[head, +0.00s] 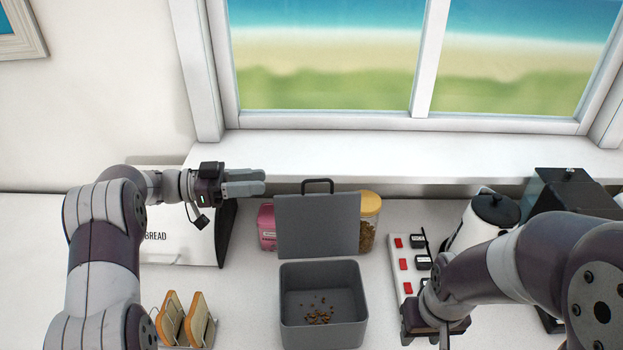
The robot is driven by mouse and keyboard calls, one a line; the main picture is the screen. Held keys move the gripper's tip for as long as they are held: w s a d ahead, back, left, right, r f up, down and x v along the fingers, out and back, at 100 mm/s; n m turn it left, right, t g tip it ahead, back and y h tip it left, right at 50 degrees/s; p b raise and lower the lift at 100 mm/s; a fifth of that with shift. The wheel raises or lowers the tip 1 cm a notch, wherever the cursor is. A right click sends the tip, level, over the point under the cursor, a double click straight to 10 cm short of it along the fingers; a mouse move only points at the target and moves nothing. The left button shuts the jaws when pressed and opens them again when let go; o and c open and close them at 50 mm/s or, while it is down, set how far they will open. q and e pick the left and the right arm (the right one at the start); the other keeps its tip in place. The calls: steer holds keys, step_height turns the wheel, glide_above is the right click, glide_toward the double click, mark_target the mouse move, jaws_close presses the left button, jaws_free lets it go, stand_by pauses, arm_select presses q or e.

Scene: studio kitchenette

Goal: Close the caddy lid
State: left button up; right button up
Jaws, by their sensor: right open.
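The caddy (345,325) is a grey open-topped box on the counter, with a few brown scraps on its floor. Its grey lid (318,225) stands upright at the back edge, with a dark handle (317,182) on top. My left gripper (264,181) is left of the lid's upper edge, pointing right and apart from the lid. Its fingers look close together, but the gap is unclear. My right gripper (446,341) is low, right of the caddy, and points down. It is open, and its fingertips are partly cut off by the frame's bottom edge.
A pink container (266,229) and a yellow-lidded jar (369,222) stand behind the lid. A bread bin (180,240) and a toast rack (187,320) are left. A switched power strip (405,262), a kettle (484,222) and a dark appliance (570,190) are right.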

mark_target(311, 181)
arm_select(q)
steer(key=shift+g, duration=0.3)
steer(key=d+p, duration=0.1)
steer(key=d, duration=0.3)
steer(key=d+p, duration=0.2)
steer(key=d, duration=0.1)
steer(key=d+p, duration=0.2)
steer(key=d, duration=0.2)
steer(key=shift+w+d, duration=0.3)
steer(key=shift+w, duration=0.05)
steer(key=shift+d+f, duration=0.1)
steer(key=shift+d, duration=0.2)
steer(key=shift+w+a+f, duration=0.1)
steer(key=shift+w+f, duration=0.05)
steer(key=shift+w, duration=0.05)
steer(key=shift+s, duration=0.1)
jaws_close()
